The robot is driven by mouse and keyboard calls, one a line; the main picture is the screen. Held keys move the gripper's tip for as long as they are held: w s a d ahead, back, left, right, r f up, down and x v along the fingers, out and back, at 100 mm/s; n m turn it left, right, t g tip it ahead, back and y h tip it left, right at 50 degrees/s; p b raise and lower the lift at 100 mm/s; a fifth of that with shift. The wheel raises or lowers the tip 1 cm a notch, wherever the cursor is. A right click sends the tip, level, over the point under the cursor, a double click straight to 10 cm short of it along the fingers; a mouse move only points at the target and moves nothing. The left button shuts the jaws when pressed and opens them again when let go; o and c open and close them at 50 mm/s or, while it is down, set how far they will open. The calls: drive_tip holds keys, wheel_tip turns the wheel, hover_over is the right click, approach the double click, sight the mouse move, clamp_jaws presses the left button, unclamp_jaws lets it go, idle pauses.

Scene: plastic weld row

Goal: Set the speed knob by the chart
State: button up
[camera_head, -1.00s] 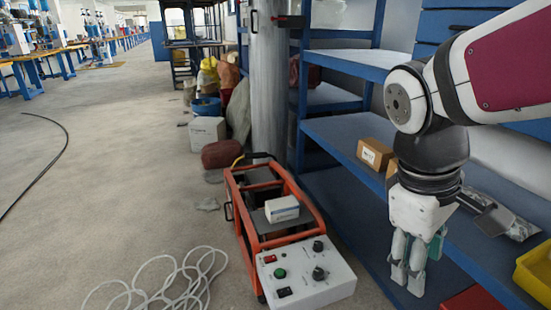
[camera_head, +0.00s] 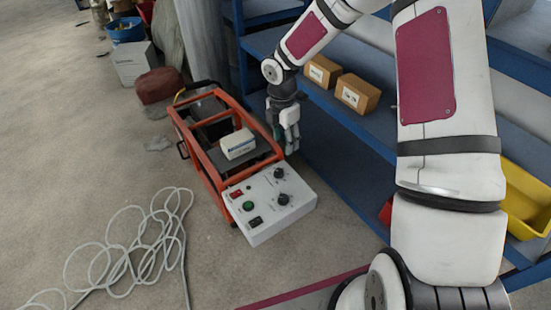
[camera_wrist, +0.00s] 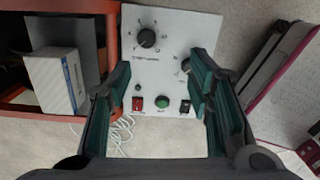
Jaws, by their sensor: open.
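A white control panel (camera_head: 262,225) sits at the front end of an orange-framed machine on the floor. It has two black knobs: one farther back (camera_head: 279,173) and one nearer (camera_head: 283,199). In the wrist view, one knob (camera_wrist: 147,38) shows fully, with marks around it and small unreadable print below; the other (camera_wrist: 186,65) is partly hidden by the right finger. Which is the speed knob I cannot tell. No chart is readable. My gripper (camera_head: 290,146) is open and empty, above the panel's back right edge; its green-padded fingers (camera_wrist: 152,88) show in the wrist view.
The panel also carries a red switch (camera_wrist: 137,102), a green button (camera_wrist: 162,102) and a black switch (camera_wrist: 185,105). Blue shelving (camera_head: 345,118) stands close on the right. Pale cable (camera_head: 135,245) coils on the floor left.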

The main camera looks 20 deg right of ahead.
sight(278, 171)
drive_tip(key=shift+n+y, duration=0.3)
drive_tip(key=shift+n, duration=0.3)
drive_tip(key=f+b, duration=0.1)
drive_tip(key=f, duration=0.4)
drive_tip(key=w+f+b, duration=0.1)
drive_tip(key=f+b, duration=0.1)
drive_tip(key=f, duration=0.4)
drive_tip(key=a+f+b, duration=0.1)
drive_tip(key=f+b, duration=0.1)
drive_tip(key=f, duration=0.3)
drive_tip(key=shift+w+f, duration=0.2)
drive_tip(key=shift+w, duration=0.2)
clamp_jaws()
